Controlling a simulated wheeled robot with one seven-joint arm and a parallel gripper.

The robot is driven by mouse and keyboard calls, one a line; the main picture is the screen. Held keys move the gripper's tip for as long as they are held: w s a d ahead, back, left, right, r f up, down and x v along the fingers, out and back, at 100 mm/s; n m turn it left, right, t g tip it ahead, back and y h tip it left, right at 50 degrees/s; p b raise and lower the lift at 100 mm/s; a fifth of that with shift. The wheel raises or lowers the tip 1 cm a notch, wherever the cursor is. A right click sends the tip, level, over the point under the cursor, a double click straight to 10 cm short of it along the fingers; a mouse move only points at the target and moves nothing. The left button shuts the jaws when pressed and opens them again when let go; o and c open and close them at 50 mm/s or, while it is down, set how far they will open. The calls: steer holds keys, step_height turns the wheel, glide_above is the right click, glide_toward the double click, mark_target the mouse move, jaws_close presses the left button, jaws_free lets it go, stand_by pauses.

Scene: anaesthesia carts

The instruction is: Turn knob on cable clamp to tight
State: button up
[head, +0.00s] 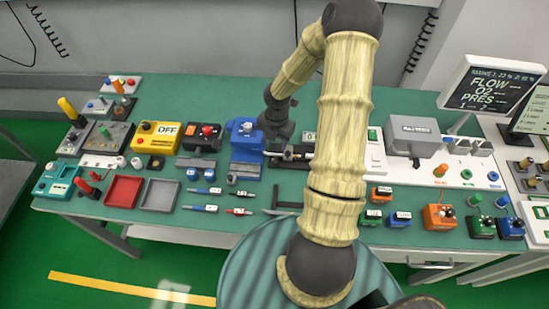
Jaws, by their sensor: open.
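A blue block-shaped device (247,147) stands on the green bench top, left of my arm. A small pale knob-like part (247,127) shows on its top. It may be the cable clamp, but I cannot read a label or tell the knob's setting. My gripper (268,128) is at the end of my dark wrist, close to the right side of the blue device's top. It is open, and I see nothing held in it. Its fingertips are small and partly hidden, so I cannot tell whether they touch the knob.
Left of the blue device stand a black box with a red button (203,137) and a yellow box marked OFF (157,137). Several pens (205,191) lie in front. A red tray (124,191) and grey tray (160,193) sit front left. A monitor (492,88) stands right.

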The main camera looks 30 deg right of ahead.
mark_target(275, 160)
step_height(275, 160, down, 10)
steer(key=shift+f, duration=0.15)
stand_by(0.3)
steer(key=c, duration=1)
steer(key=shift+m, duration=0.7)
steer(key=o, duration=1)
